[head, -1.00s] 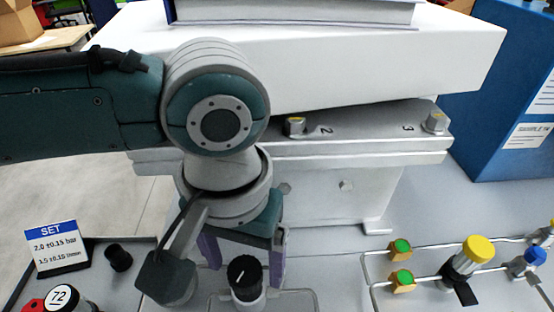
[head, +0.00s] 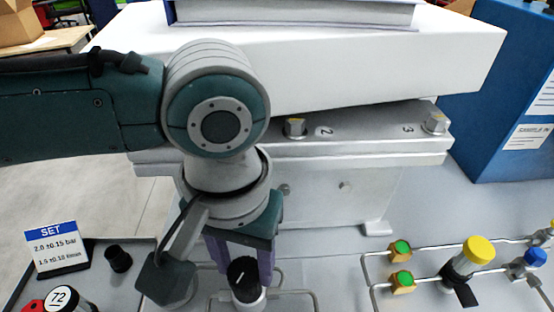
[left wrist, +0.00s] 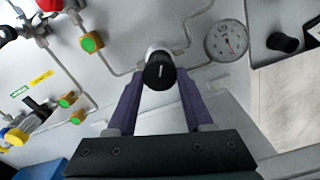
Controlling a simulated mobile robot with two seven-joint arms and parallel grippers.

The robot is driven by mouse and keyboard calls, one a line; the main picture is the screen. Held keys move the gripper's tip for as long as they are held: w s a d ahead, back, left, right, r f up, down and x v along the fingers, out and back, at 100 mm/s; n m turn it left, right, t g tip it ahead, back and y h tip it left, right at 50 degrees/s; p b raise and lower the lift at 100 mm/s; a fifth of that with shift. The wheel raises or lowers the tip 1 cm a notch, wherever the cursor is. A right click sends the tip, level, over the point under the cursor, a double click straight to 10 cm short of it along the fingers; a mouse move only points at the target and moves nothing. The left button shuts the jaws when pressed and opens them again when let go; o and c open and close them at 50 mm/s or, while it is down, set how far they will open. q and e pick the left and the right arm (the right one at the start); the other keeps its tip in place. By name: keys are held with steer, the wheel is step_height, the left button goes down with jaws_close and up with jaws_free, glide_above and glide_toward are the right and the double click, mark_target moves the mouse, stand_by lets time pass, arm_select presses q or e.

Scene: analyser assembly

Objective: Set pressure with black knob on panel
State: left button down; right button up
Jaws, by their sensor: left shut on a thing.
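The black knob (head: 243,279) stands on a pale round base on the panel (head: 330,262), low in the head view. A white line marks its top. It also shows in the left wrist view (left wrist: 160,71). My left gripper (head: 245,275) reaches down over it, its purple fingers on either side of the knob and shut on it. In the left wrist view a round white pressure gauge (left wrist: 227,41) with a red needle lies right of the knob; its reading is too small to tell. A SET card (head: 57,248) reads 2.0 ±0.15 bar. My right gripper is not in view.
Right of the knob are pipes with green-capped fittings (head: 402,247), a yellow-capped valve (head: 479,250) and a blue knob (head: 535,257). A small black knob (head: 118,258) stands at the left. A grey block with bolts (head: 300,180) rises behind my gripper.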

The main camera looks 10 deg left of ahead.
mark_target(245, 270)
arm_select(q)
steer(key=shift+s+r+m+p, duration=0.1)
steer(key=shift+r+m+p, duration=0.1)
steer(key=shift+m+p, duration=0.7)
steer(key=shift+p, duration=0.15)
steer(key=shift+f+m, duration=0.15)
steer(key=shift+m, duration=0.35)
steer(key=shift+c, duration=1.5)
jaws_free()
step_height(245, 270, up, 10)
steer(key=p, duration=0.2)
steer(key=shift+f, duration=0.1)
